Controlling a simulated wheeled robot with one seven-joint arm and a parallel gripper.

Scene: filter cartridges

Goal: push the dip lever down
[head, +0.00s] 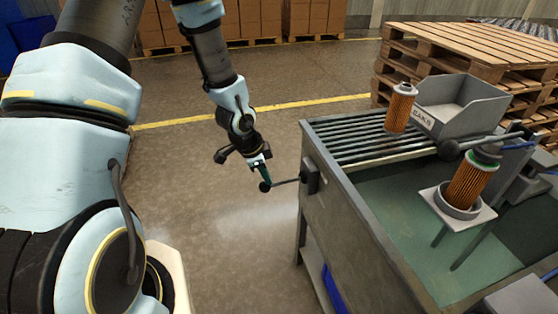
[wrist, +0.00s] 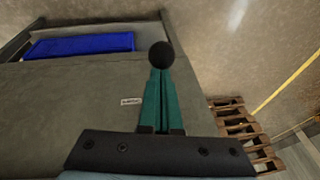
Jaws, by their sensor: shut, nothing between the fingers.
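The dip lever is a thin rod with a black ball knob (head: 265,187), reaching out from a dark pivot block on the left side of the grey tank (head: 345,215). The rod lies close to level. My gripper (head: 265,173) is shut and empty, pointing down with its green fingertips right at the knob. In the wrist view the knob (wrist: 162,55) shows just beyond the shut fingertips (wrist: 160,72). I cannot tell whether they touch. An orange pleated cartridge (head: 468,187) stands in a grey cup (head: 460,211) over the greenish tank interior.
Another orange cartridge (head: 400,108) stands on the slatted rack (head: 360,140) beside a grey bin (head: 462,103). Pallets (head: 480,45) stand behind. The floor left of the tank is clear.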

